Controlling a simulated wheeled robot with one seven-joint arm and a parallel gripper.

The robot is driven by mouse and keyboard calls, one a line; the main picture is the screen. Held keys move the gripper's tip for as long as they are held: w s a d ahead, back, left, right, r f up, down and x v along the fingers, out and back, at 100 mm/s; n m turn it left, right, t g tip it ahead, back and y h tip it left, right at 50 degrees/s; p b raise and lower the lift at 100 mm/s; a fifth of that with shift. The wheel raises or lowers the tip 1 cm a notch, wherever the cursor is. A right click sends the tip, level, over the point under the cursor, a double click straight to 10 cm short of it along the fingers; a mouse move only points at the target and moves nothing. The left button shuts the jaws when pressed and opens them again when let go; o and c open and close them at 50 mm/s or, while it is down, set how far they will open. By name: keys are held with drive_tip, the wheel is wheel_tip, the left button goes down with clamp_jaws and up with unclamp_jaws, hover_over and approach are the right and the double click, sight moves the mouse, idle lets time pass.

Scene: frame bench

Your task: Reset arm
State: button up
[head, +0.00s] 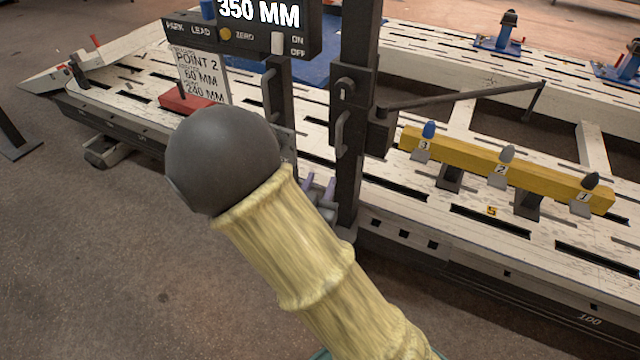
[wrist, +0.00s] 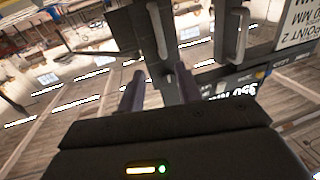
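My arm in a pale yellow sleeve with a dark round joint crosses the head view and hides most of my gripper. Only the greyish-purple fingers of my gripper (head: 319,187) show, close to the foot of a dark upright post (head: 357,60). In the wrist view my gripper (wrist: 160,88) has its two fingers apart, with no object held between them. The post and its grey handles, a nearer handle (wrist: 157,30) and another handle (wrist: 237,35), lie just beyond the fingertips. I cannot tell whether a finger touches the post.
A dark display box (head: 245,28) reads 350 MM, with a Point 2 card (head: 200,75) below it. A slotted white bench (head: 480,235) carries a yellow bar (head: 470,157) with numbered pegs. A thin dark rod (head: 460,97) reaches right from the post. Floor is clear at front left.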

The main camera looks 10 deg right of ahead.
wheel_tip(320, 180, down, 6)
drive_tip(key=s+d+n+g+y, duration=0.1)
drive_tip(key=d+g+y, duration=0.1)
drive_tip(key=g+y, duration=0.45)
drive_tip(key=s+d+r+n+g+y, duration=0.1)
drive_tip(key=s+d+r+n+g, duration=0.2)
drive_tip(key=s, duration=0.4)
drive_tip(key=s+d+n+g, duration=0.1)
drive_tip(key=s+d+g, duration=0.25)
drive_tip(key=s, duration=0.25)
wheel_tip(320, 180, up, 25)
drive_tip(key=a+p, duration=0.1)
drive_tip(key=p, duration=2.4)
drive_tip(key=shift+g, duration=0.4)
drive_tip(key=shift+w, duration=0.15)
